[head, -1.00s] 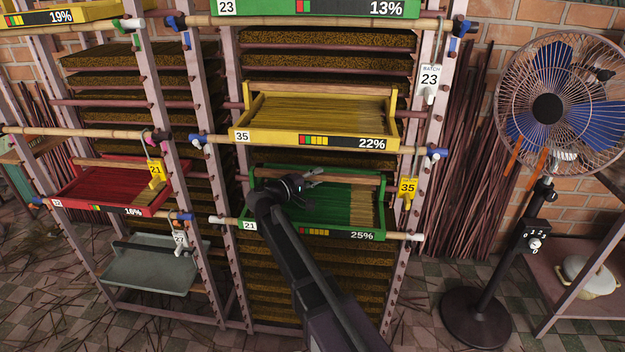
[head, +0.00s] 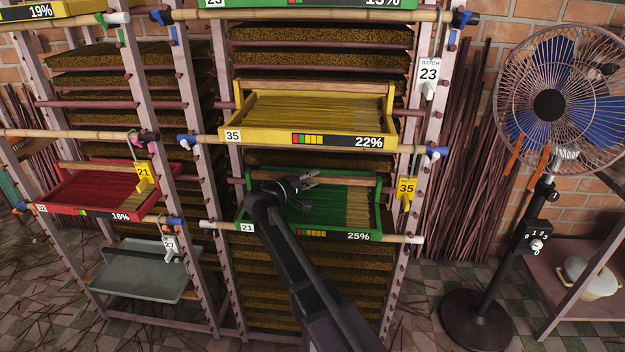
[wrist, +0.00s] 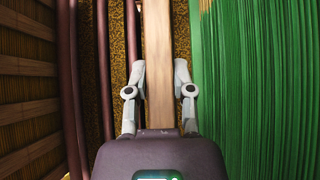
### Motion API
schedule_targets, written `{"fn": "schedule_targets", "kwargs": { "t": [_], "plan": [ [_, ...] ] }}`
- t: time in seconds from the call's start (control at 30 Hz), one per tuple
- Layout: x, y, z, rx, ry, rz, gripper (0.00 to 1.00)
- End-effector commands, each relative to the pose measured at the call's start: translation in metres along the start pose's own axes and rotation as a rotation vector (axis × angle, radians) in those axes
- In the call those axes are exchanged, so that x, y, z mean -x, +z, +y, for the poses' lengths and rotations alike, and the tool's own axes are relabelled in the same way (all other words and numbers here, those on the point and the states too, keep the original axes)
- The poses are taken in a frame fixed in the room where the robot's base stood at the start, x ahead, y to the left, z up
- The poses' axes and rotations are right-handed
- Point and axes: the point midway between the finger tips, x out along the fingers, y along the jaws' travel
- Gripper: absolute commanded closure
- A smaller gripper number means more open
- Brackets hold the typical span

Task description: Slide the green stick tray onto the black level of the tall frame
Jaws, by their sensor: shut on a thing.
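The green stick tray (head: 310,234), marked 21 and 25%, holds green sticks with a paler strip at its right. It sits in the tall frame (head: 425,110) at a level with a white-capped bamboo pole (head: 413,240). My gripper (head: 311,178) reaches over the tray's front to its back. In the wrist view, my gripper (wrist: 159,72) is shut on the tray's wooden back rail (wrist: 158,45), one finger on each side. The green sticks lie right of it. A dark-capped pole (head: 440,17) crosses the frame at the top; I take it as the black level.
A yellow tray (head: 310,137), marked 35 and 22%, sits just above the green tray. Another green tray (head: 300,3) is cut off at the top. Yellow tag 35 (head: 406,188) hangs at right. A fan (head: 549,105) stands right of the frame; a red tray (head: 105,214) is at left.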

Motion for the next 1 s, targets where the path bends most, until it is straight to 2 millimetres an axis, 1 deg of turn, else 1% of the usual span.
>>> {"fn": "schedule_targets", "kwargs": {
  "t": [0.3, 0.33, 0.37, 0.4, 0.43, 0.47, 0.73, 0.77, 0.8, 0.83, 1.0],
  "plan": [
    [0.0011, -0.0005, 0.0001, 0.000, 0.002, 0.001, 1.00],
    [0.0011, -0.0006, 0.0001, 0.000, 0.002, 0.001, 0.63],
    [0.0012, -0.0006, 0.0001, 0.000, 0.002, 0.002, 0.54],
    [0.0012, -0.0006, 0.0001, 0.000, 0.002, 0.002, 0.42],
    [0.0013, -0.0006, 0.0001, 0.000, 0.002, 0.002, 0.33],
    [0.0013, -0.0007, 0.0001, 0.000, 0.002, 0.002, 0.29],
    [0.0017, -0.0008, -0.0002, 0.000, 0.001, 0.002, 0.29],
    [0.0018, -0.0009, -0.0007, 0.000, -0.001, 0.002, 0.23],
    [0.0018, -0.0009, -0.0007, 0.000, -0.001, 0.002, 0.11],
    [0.0018, -0.0009, -0.0007, 0.000, -0.001, 0.002, 0.06],
    [0.0017, -0.0008, -0.0006, 0.000, -0.001, 0.002, 0.06]
  ]
}}
